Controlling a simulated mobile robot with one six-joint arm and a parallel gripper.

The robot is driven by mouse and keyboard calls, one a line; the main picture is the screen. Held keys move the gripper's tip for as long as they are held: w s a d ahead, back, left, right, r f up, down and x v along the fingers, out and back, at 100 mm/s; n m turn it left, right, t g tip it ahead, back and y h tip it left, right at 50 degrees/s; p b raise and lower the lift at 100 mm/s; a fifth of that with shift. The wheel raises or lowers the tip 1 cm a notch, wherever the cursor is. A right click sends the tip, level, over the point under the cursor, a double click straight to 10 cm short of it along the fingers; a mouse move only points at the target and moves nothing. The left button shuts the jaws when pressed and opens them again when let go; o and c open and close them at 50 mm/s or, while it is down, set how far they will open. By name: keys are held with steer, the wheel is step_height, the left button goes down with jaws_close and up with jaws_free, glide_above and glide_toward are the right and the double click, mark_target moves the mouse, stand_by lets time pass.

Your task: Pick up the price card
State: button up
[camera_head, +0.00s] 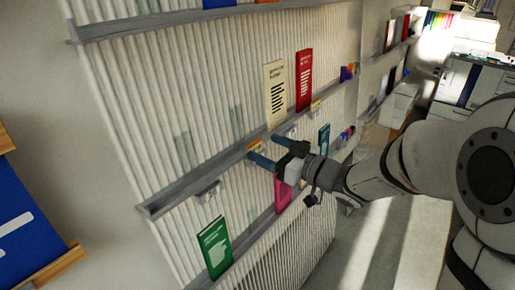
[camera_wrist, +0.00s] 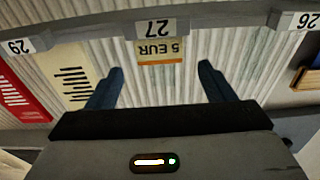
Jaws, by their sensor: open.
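The price card (camera_wrist: 160,50) is a small cream card with an orange edge, reading "5 EUR" upside down in the wrist view. It stands against the ribbed wall at the rail's "27" label (camera_wrist: 152,27). In the head view the card (camera_head: 256,146) is small and partly hidden by my gripper. My gripper (camera_head: 262,148) is open at the middle rail.
A cream booklet (camera_head: 275,95) and a red booklet (camera_head: 304,80) stand on the middle rail (camera_head: 185,185), right of the card. A green booklet (camera_head: 214,247) and a magenta one (camera_head: 283,194) are on the lower rail. A blue panel (camera_head: 25,230) hangs at the left.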

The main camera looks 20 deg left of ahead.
mark_target(255, 144)
steer(key=x, duration=0.2)
steer(key=p+x, duration=0.1)
steer(key=x, duration=0.1)
steer(key=shift+a+f, duration=0.25)
steer(key=shift+a, duration=0.05)
steer(key=c, duration=1)
